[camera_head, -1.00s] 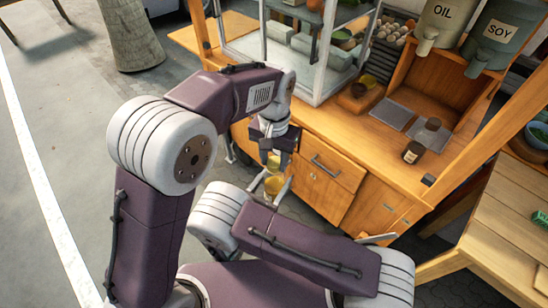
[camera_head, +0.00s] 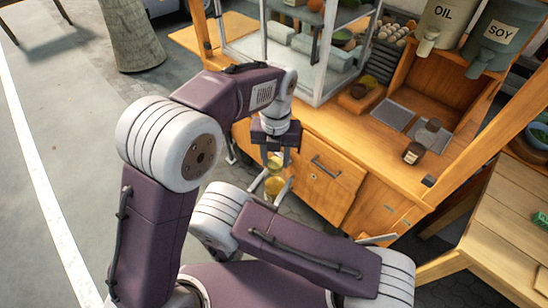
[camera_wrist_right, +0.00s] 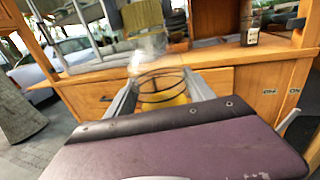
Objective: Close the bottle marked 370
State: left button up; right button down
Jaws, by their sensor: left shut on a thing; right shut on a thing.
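My right gripper (camera_head: 271,187) is shut on a clear glass bottle with yellow contents (camera_head: 274,185), in front of the cart. In the right wrist view the bottle (camera_wrist_right: 163,92) sits between the two grey fingers, its round rim facing up. My left gripper (camera_head: 275,155) points down just above the bottle, shut on a small yellowish piece, seemingly the lid (camera_head: 275,162). I cannot tell if lid and bottle touch. No number is readable on the bottle.
The wooden cart (camera_head: 330,180) has drawers behind my grippers. A dark labelled jar (camera_head: 413,153) stands on its counter, also in the right wrist view (camera_wrist_right: 250,25). OIL (camera_head: 443,22) and SOY (camera_head: 497,40) containers are at the upper right. A glass case (camera_head: 300,55) stands behind.

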pick_arm(q)
jog(key=m, duration=0.3)
jog(key=shift+d, duration=0.15)
jog(key=o, duration=1.3)
jog(key=shift+s+r, duration=0.1)
jog(key=shift+r, duration=2.2)
jog(key=shift+c, duration=0.3)
